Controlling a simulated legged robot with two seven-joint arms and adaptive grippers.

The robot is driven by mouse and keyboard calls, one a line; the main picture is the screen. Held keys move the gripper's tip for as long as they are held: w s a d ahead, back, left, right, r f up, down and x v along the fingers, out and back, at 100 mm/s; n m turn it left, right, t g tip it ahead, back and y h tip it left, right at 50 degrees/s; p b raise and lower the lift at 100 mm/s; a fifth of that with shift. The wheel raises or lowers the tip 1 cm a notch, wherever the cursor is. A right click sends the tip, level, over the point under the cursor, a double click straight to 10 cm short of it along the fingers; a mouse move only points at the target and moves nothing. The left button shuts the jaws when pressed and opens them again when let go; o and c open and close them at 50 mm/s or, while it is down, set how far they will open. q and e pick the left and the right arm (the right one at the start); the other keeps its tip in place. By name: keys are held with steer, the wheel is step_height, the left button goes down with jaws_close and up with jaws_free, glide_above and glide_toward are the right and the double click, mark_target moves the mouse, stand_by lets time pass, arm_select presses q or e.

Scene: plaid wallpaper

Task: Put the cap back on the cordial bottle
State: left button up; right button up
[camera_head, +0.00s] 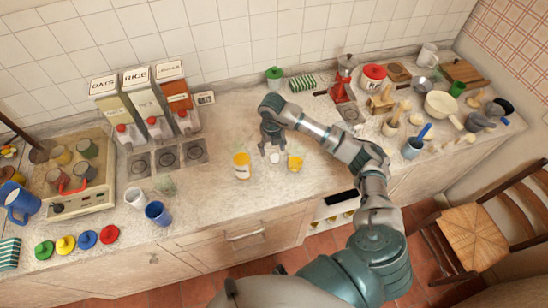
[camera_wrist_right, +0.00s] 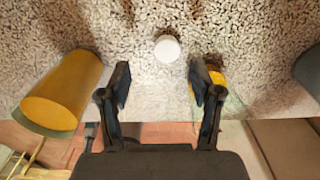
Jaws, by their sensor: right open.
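A small white cap (camera_head: 275,157) lies on the counter; in the right wrist view the white cap (camera_wrist_right: 167,48) sits beyond and between the fingertips. My right gripper (camera_head: 272,143) is open, empty and pointed down over the counter just behind the cap; its fingers (camera_wrist_right: 160,82) are spread apart. Left of the cap stands a yellow-orange container (camera_head: 242,166), likely the cordial bottle; it shows as an orange cylinder (camera_wrist_right: 62,92) in the wrist view. Its top is not clear. My left gripper is not in view.
A clear vessel with yellow contents (camera_head: 295,163) stands right of the cap, close to my right finger in the wrist view. A blue cup (camera_head: 157,213) stands further left. A red-based device (camera_head: 342,85) and a utensil pot (camera_head: 415,147) stand right.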

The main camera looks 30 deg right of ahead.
mark_target(275, 157)
steer(key=f, duration=0.2)
steer(key=d+f+p, duration=0.1)
steer(key=f, duration=0.1)
steer(key=shift+s+d+f, duration=0.1)
steer(key=shift+s+f, duration=0.05)
steer(key=shift+f, duration=0.5)
steer(key=shift+a, duration=0.2)
steer(key=shift+d, duration=0.1)
steer(key=c, duration=0.8)
